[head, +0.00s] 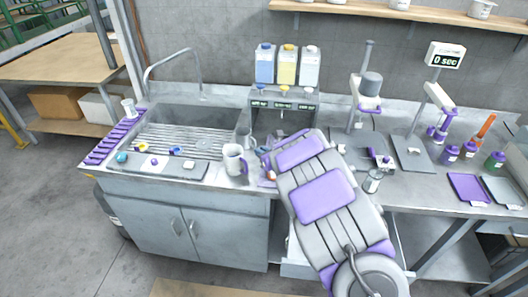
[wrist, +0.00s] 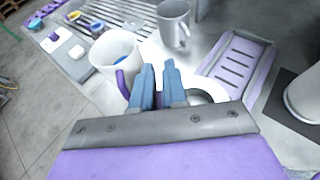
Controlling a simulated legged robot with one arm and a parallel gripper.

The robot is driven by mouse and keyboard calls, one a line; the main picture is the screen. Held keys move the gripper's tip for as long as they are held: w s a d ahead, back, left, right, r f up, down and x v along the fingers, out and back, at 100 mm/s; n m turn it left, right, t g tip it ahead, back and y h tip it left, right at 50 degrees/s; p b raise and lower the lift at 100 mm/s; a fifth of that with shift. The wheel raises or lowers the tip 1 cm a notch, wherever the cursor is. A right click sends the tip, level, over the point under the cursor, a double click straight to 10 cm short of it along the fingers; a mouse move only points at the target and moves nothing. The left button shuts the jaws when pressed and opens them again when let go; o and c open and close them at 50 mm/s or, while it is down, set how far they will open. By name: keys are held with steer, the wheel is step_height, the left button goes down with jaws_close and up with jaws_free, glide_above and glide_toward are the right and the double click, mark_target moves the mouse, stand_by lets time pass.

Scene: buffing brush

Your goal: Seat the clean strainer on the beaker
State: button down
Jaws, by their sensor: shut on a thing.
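My gripper (wrist: 157,76) shows two blue fingers close together in the wrist view. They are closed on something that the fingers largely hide. A pale ring-shaped piece (wrist: 207,90) shows just right of the fingers; it may be part of the strainer, but I cannot tell. A white beaker-like jug with a purple handle (wrist: 113,52) stands upright just left of the fingers. It also shows in the head view (head: 233,160), on the counter front left of my arm. In the head view my arm mostly hides the gripper. I cannot make out a strainer on the jug.
A grey mug (wrist: 174,22) stands beyond the fingers. A purple slotted tray (wrist: 236,66) lies to the right. The sink (head: 185,130) is behind left, with small coloured items on the grey mat (head: 160,168) before it. A clear glass (head: 372,181) stands right of my arm.

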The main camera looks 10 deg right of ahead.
steer(key=shift+d, duration=1)
steer(key=shift+s+a+b, duration=0.25)
steer(key=shift+a+b, duration=0.1)
steer(key=shift+b, duration=0.35)
steer(key=shift+a, duration=0.45)
steer(key=shift+d, duration=0.1)
steer(key=shift+d+b, duration=0.25)
steer(key=shift+b, duration=0.2)
steer(key=shift+a, duration=0.15)
steer(key=shift+f+b, duration=0.5)
steer(key=shift+b, duration=0.1)
